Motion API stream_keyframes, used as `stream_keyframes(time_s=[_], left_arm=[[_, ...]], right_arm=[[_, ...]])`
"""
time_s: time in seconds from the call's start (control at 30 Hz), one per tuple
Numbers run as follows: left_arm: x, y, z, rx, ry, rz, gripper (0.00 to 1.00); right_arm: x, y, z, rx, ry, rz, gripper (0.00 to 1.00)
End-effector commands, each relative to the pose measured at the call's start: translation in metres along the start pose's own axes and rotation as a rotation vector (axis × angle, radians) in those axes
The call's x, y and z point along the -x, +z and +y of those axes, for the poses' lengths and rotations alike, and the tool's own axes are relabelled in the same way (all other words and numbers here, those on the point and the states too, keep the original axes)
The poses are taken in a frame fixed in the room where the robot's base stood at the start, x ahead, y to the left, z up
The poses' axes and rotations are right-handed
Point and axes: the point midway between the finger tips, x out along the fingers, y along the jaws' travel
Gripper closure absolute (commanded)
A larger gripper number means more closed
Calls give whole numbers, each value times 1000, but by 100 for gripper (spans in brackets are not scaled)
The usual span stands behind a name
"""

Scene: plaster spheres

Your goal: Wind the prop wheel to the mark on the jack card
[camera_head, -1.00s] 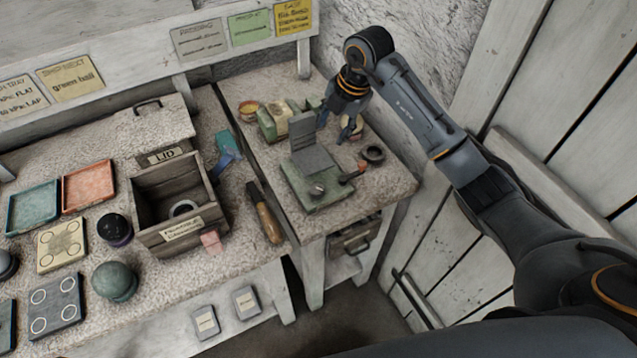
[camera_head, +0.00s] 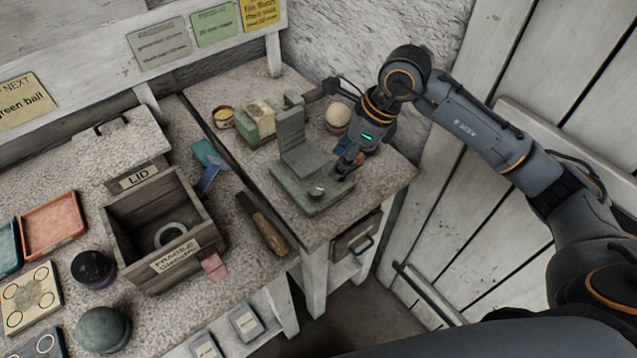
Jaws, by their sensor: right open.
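A green-based device with upright and flat grey plates (camera_head: 298,150) stands on the right-hand bench; I take it for the jack. A small round metal knob (camera_head: 316,193) sits on the front of its base; I cannot tell whether this is the prop wheel. My right gripper (camera_head: 347,163) is open, low at the right side of the device, fingers pointing down. It covers that side, so contact cannot be told. A grey card (camera_head: 161,45), a green card (camera_head: 215,27) and a yellow card (camera_head: 259,13) hang on the rail; their small print is unreadable. My left gripper is out of view.
A cream ball (camera_head: 338,115) stands behind my right gripper. A wooden-handled tool (camera_head: 262,224) and an open wooden crate (camera_head: 190,268) are to the left.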

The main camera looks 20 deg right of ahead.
Motion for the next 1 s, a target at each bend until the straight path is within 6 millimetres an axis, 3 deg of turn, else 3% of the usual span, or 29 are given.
stream_keyframes(time_s=[0.3, 0.5, 0.7, 0.97, 1.0], left_arm=[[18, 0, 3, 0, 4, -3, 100], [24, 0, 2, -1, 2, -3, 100], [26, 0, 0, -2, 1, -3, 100], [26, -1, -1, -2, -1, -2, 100], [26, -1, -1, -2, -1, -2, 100]], right_arm=[[-67, 1, 2, -4, 5, 1, 53], [-99, 1, 0, -4, 2, 0, 53], [-114, 0, 0, -3, 0, 0, 53], [-115, 0, 0, -3, -1, 0, 53], [-115, 0, 0, -3, -1, 0, 57]])
